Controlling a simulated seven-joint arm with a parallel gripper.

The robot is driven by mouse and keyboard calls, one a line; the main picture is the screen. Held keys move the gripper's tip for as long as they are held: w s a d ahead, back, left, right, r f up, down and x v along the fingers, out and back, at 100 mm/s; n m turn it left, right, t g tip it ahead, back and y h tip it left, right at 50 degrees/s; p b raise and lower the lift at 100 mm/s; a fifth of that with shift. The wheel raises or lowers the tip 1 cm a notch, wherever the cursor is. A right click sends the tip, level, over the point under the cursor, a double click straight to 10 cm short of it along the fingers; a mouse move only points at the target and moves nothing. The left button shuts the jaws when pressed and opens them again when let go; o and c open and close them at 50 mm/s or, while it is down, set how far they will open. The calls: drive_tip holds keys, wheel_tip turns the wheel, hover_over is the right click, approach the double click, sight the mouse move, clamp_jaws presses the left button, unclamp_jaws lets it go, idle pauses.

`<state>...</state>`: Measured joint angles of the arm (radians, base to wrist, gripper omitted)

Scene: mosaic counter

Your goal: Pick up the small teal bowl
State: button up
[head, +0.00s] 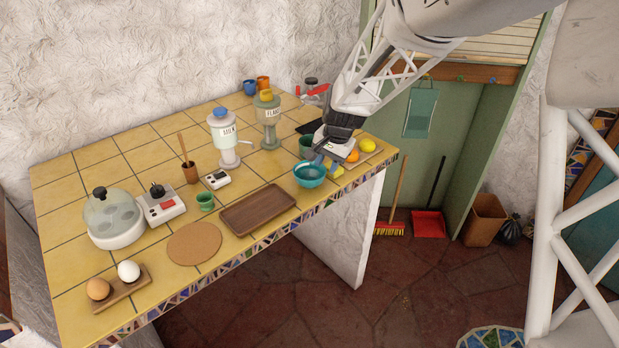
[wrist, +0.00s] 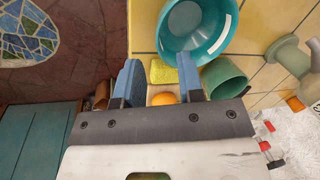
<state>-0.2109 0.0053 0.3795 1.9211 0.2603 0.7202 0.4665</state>
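The teal bowl (head: 309,176) sits upright near the front edge of the yellow tiled counter, right of the wooden tray. My gripper (head: 324,161) is just beyond it and to its right, near the yellow sponge. In the wrist view the bowl (wrist: 207,32) is at the top, right of centre. My gripper (wrist: 158,62) is open there, with its two blue fingers apart. The right fingertip overlaps the bowl's near rim in the picture; I cannot tell whether they touch. No part of the bowl is clearly between the fingers.
A green cup (wrist: 223,78) stands close beside the bowl. A yellow sponge (wrist: 163,70) and an orange (head: 352,156) are near my fingers, with a lemon (head: 367,146) beyond. The wooden tray (head: 258,209) is left of the bowl. The counter's front edge is close.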

sight(324, 175)
drive_tip(key=shift+x, duration=2.6)
drive_tip(key=shift+w, duration=0.1)
clamp_jaws()
